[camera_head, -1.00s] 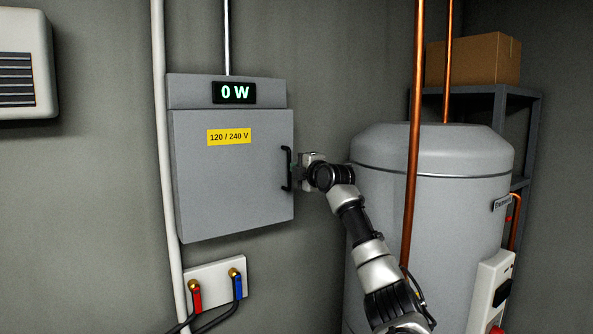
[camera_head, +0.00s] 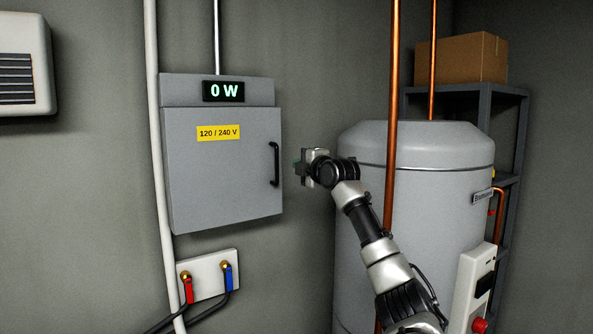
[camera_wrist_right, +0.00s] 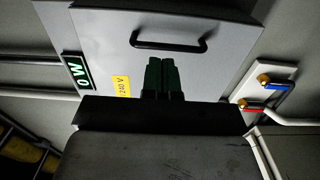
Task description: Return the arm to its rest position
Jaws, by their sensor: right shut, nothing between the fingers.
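My right gripper (camera_head: 300,168) is to the right of the grey electrical panel (camera_head: 222,165), apart from its black door handle (camera_head: 274,164). In the right wrist view my right gripper (camera_wrist_right: 161,62) shows its two dark green fingers together with nothing between them, and the handle (camera_wrist_right: 168,46) lies beyond the tips. The panel door looks closed. The panel carries a yellow 120 / 240 V label (camera_head: 218,133) and a display (camera_head: 223,91) reading 0 W. My left gripper is not in view.
A grey tank (camera_head: 415,210) stands behind and right of my right arm. A copper pipe (camera_head: 391,120) runs in front of the tank. A shelf (camera_head: 515,150) holds a cardboard box (camera_head: 463,58). Red and blue valves (camera_head: 208,275) are below the panel. The wall between panel and tank is clear.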

